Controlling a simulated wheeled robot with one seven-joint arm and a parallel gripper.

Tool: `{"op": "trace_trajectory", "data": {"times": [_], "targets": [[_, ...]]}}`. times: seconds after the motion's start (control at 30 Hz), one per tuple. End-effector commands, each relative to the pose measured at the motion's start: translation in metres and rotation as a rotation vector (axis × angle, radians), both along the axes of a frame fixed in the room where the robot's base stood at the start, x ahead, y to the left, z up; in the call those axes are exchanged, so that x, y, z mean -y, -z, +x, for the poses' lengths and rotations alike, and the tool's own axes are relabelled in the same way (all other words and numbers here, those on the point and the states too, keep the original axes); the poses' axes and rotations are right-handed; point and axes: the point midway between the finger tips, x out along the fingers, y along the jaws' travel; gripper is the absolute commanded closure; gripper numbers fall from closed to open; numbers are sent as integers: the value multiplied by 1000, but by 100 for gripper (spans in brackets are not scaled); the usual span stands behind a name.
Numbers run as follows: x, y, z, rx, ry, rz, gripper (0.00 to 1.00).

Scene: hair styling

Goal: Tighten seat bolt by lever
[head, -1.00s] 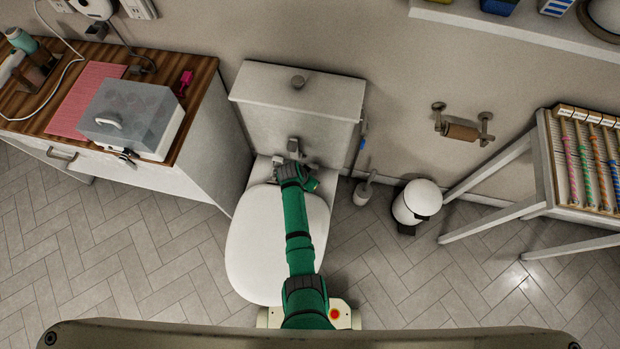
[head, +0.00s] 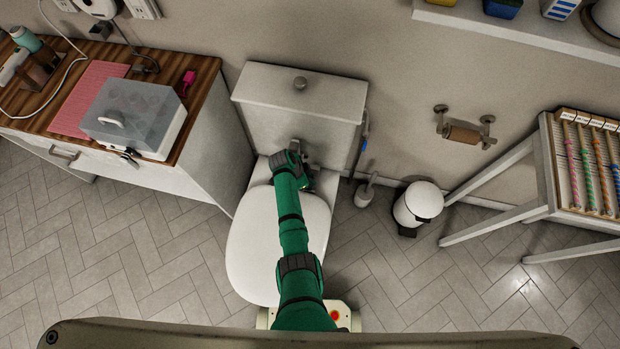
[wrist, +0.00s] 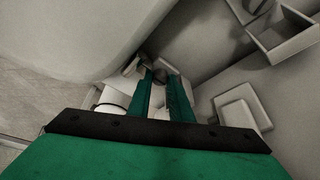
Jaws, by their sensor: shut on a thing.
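The white toilet (head: 277,245) has its lid down in the head view. My green arm reaches over the lid, and my gripper (wrist: 161,82) is at the hinge area between lid and cistern. In the wrist view its two green fingers are shut on a small dark grey piece (wrist: 160,70), which looks like the seat bolt's lever. I cannot see clearly where the lever meets the bolt. The bolt itself is mostly hidden by the fingers. A pale square hinge fitting (wrist: 240,112) shows to the right of the fingers.
The cistern (head: 298,95) stands right behind the gripper. A wooden-topped cabinet (head: 205,75) is close on the left. A toilet brush (head: 366,192) and a white bin (head: 418,203) stand on the floor to the right.

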Motion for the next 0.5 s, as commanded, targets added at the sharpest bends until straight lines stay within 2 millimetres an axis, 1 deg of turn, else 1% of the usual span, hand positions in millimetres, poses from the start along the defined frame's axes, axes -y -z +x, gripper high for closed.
{"op": "trace_trajectory", "data": {"times": [0.3, 0.33, 0.37, 0.4, 0.5], "targets": [[-2, -1, 1, 0, 0, 1, 100], [-2, -1, 0, 0, 0, 1, 79], [-2, -1, 1, 1, -1, 3, 72], [-2, -1, 1, 1, -1, 2, 62], [-1, 0, 0, 0, 0, 1, 62]]}}
